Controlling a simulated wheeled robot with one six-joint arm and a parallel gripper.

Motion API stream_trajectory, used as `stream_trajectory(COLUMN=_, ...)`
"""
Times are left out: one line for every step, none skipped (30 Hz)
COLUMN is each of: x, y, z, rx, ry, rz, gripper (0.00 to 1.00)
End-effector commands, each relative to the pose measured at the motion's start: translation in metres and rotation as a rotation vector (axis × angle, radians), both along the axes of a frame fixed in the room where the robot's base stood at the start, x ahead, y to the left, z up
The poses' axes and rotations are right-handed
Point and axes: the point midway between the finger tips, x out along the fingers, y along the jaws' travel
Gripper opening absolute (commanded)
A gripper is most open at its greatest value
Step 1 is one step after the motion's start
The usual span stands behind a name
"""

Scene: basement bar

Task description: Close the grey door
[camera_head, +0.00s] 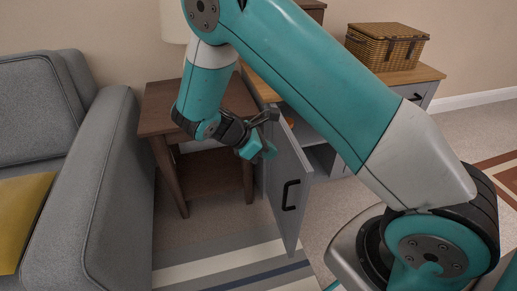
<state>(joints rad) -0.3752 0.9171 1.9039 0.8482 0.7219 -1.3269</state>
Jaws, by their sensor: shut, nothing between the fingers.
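The grey door (285,180) stands swung open from a low cabinet (438,76) with a wooden top. It has a black handle (290,195) on the face turned toward me. My gripper (266,152) is at the upper left part of the door, near its top edge. The fingers are shut with nothing between them. I cannot tell whether they touch the door. My arm hides part of the cabinet front and its opening.
A brown side table (160,122) stands just left of the door. A grey sofa (95,165) with a yellow cushion (22,215) fills the left side. A wicker basket (386,48) sits on the cabinet.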

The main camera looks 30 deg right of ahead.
Motion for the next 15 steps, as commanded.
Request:
stream_trajectory(x=-0.004, y=-0.009, z=-0.012, rx=0.0, ry=0.002, rz=-0.004, gripper=0.0)
stream_trajectory(x=-0.005, y=-0.013, z=-0.016, rx=-0.002, ry=0.001, rz=-0.004, gripper=0.0)
stream_trajectory(x=-0.007, y=-0.019, z=-0.021, rx=-0.002, ry=0.002, rz=-0.004, gripper=0.0)
stream_trajectory(x=-0.008, y=-0.023, z=-0.025, rx=-0.001, ry=0.002, rz=-0.004, gripper=0.0)
stream_trajectory(x=-0.009, y=-0.027, z=-0.027, rx=0.0, ry=0.0, rz=-0.004, gripper=0.0)
stream_trajectory(x=-0.012, y=-0.034, z=-0.024, rx=0.0, ry=-0.002, rz=-0.006, gripper=0.0)
stream_trajectory(x=-0.013, y=-0.038, z=-0.024, rx=0.0, ry=-0.002, rz=-0.004, gripper=0.0)
stream_trajectory(x=-0.014, y=-0.042, z=-0.024, rx=0.001, ry=-0.001, rz=-0.004, gripper=0.0)
stream_trajectory(x=-0.016, y=-0.047, z=-0.024, rx=0.001, ry=0.0, rz=-0.004, gripper=0.0)
stream_trajectory(x=-0.017, y=-0.05, z=-0.023, rx=0.002, ry=-0.001, rz=-0.004, gripper=0.0)
stream_trajectory(x=-0.018, y=-0.052, z=-0.023, rx=0.001, ry=-0.002, rz=-0.003, gripper=0.0)
stream_trajectory(x=-0.019, y=-0.055, z=-0.023, rx=0.001, ry=-0.002, rz=-0.003, gripper=0.0)
stream_trajectory(x=-0.019, y=-0.057, z=-0.023, rx=0.001, ry=-0.001, rz=-0.002, gripper=0.0)
stream_trajectory(x=-0.02, y=-0.058, z=-0.023, rx=0.001, ry=-0.001, rz=-0.002, gripper=0.0)
stream_trajectory(x=-0.02, y=-0.059, z=-0.022, rx=0.001, ry=-0.001, rz=-0.002, gripper=0.0)
